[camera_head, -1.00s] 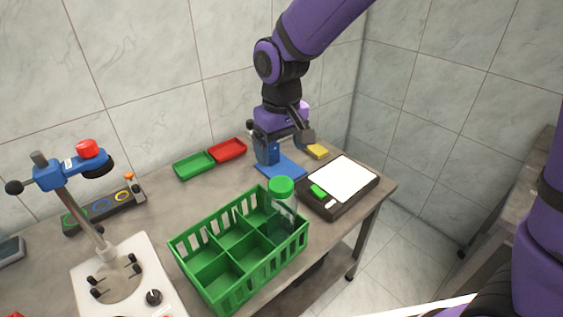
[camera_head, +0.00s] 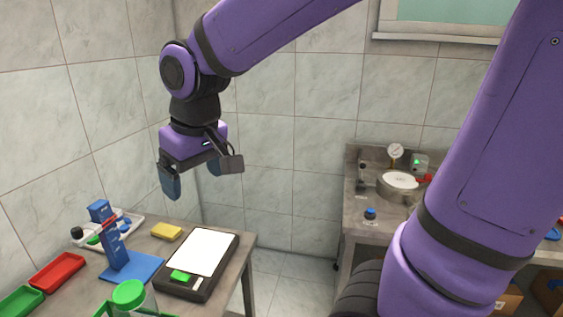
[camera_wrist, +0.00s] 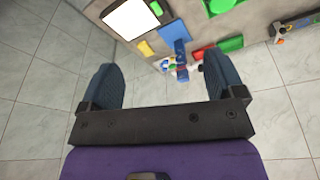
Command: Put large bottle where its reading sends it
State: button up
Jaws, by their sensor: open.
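A clear bottle with a green cap (camera_head: 129,293) stands at the bottom edge of the head view, its lower part cut off. Its green cap also shows at the top of the wrist view (camera_wrist: 219,5). A black scale with a white plate (camera_head: 202,251) and a small green display lies right of the bottle. A blue upright gauge with a red mark (camera_head: 113,246) stands on a blue base behind the bottle. My gripper (camera_head: 200,177) is open and empty, raised in the air above the scale end of the table. Its two fingers are apart in the wrist view (camera_wrist: 160,68).
A yellow block (camera_head: 166,231), a white tray (camera_head: 125,225) with small coloured items, a red tray (camera_head: 58,271) and a green tray (camera_head: 20,301) lie on the table. A second bench with a round metal vessel (camera_head: 399,186), dial and blue button stands right, across a floor gap.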

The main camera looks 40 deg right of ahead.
jog(key=s+d+r+m+t, duration=0.2)
jog(key=s+d+r, duration=0.1)
jog(key=s+d, duration=0.6)
jog(key=shift+s+r+m, duration=0.15)
jog(key=shift+s+m, duration=0.15)
jog(key=shift+s, duration=1.15)
